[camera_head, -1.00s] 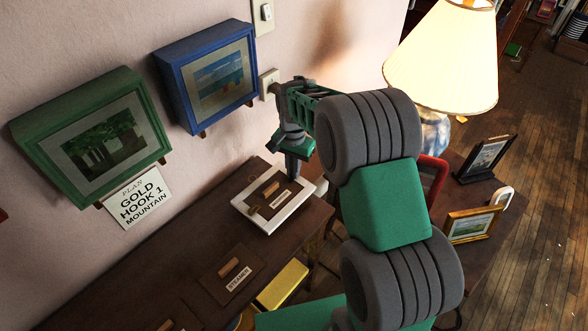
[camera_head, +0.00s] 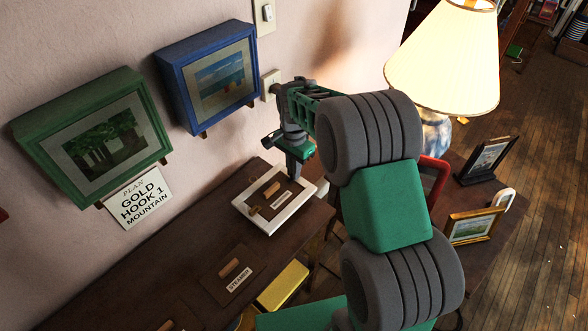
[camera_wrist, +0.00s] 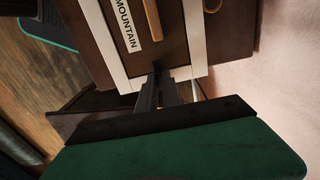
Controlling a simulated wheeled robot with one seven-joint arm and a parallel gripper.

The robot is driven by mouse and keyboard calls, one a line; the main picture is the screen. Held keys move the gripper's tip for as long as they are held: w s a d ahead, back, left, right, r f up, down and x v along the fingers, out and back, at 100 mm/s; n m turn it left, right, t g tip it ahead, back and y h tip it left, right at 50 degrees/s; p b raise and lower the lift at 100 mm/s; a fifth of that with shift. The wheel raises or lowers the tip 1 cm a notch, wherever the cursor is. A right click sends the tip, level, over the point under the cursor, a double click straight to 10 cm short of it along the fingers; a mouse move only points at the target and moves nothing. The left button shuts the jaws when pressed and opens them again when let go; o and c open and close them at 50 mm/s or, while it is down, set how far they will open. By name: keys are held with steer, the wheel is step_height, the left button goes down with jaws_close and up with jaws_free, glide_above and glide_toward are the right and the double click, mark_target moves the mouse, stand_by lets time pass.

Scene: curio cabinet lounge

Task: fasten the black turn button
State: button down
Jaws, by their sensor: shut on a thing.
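A white frame (camera_head: 240,207) with a brown panel lies on the dark table against the wall. In the wrist view the white frame (camera_wrist: 196,38) holds the brown panel (camera_wrist: 175,35), labelled MOUNTAIN, with a tan wooden bar on it. My gripper (camera_head: 293,176) points down at the frame's far right edge. In the wrist view my gripper (camera_wrist: 160,78) is shut at the border of frame and panel. A small dark piece at the tips, seemingly the black turn button (camera_wrist: 182,73), is mostly hidden by the dark fingers. Its exact angle cannot be told.
A brown panel labelled STEAMER (camera_head: 228,268) lies nearer on the table. A lamp (camera_head: 440,60) and small picture frames stand at the right.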

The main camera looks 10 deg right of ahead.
steer(key=c, duration=1.5)
jaws_free()
step_height(320, 180, up, 8)
steer(key=shift+f, duration=0.1)
